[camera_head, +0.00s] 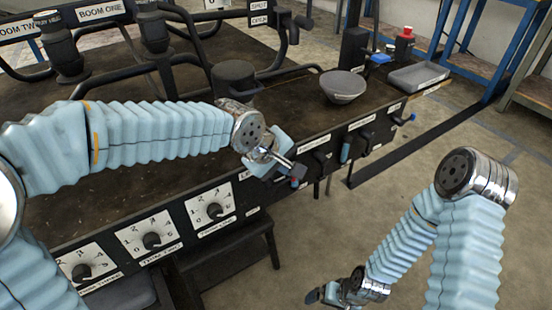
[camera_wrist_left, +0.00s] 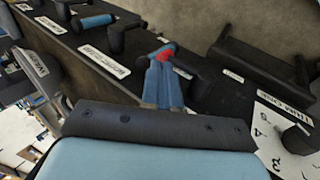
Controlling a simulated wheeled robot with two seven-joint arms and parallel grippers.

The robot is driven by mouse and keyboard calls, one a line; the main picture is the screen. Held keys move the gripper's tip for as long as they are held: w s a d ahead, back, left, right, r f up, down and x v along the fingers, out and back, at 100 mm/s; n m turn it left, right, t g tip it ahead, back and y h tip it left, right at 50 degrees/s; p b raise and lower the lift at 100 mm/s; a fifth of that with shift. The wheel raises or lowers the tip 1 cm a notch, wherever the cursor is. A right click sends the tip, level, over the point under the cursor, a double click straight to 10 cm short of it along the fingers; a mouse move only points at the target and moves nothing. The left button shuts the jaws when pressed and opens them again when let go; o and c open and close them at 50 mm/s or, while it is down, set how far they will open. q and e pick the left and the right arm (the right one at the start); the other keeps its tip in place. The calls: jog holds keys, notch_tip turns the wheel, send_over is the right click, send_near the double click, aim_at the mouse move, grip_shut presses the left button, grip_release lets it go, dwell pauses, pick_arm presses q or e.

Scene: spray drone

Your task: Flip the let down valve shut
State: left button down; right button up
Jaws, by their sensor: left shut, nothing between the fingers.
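My left gripper (camera_head: 296,171) is shut and empty at the front edge of the black bench. Just below it in the head view is a small blue valve handle with a red part (camera_head: 297,184). Another blue handle (camera_head: 345,152) is farther right along the front panel. My right gripper (camera_head: 322,294) is low, away from the bench.
Numbered dials (camera_head: 214,209) line the front panel left of my left gripper. Black knobs (camera_head: 320,160) and pipework are close by. A grey bowl (camera_head: 342,87), a red-capped bottle (camera_head: 404,43) and a grey tray (camera_head: 418,77) stand at the bench's far end. The floor at right is open.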

aim_at(292, 179)
pick_arm(q)
jog(key=shift+w+d+f, duration=0.2)
jog(key=shift+w+f, duration=0.1)
jog(key=shift+f, duration=0.2)
jog(key=shift+w+d+y+p, duration=0.1)
jog(key=shift+d+y+p, duration=0.15)
jog(key=shift+p, duration=0.6)
jog(key=g+y+p, duration=0.1)
jog(key=f+y+p, duration=0.1)
jog(key=p, duration=0.1)
jog(key=g+y+p, duration=0.1)
jog(key=shift+w+d+f+g, duration=0.15)
jog(key=shift+w+d+g, duration=0.1)
jog(key=shift+d+g, duration=0.1)
jog(key=shift+f+p, duration=0.1)
jog(key=shift+p, duration=0.3)
jog(key=shift+w+d+f+g+y+p, duration=0.1)
jog(key=shift+w+f+g+y+p, duration=0.05)
jog(key=shift+f+g+y+p, duration=0.45)
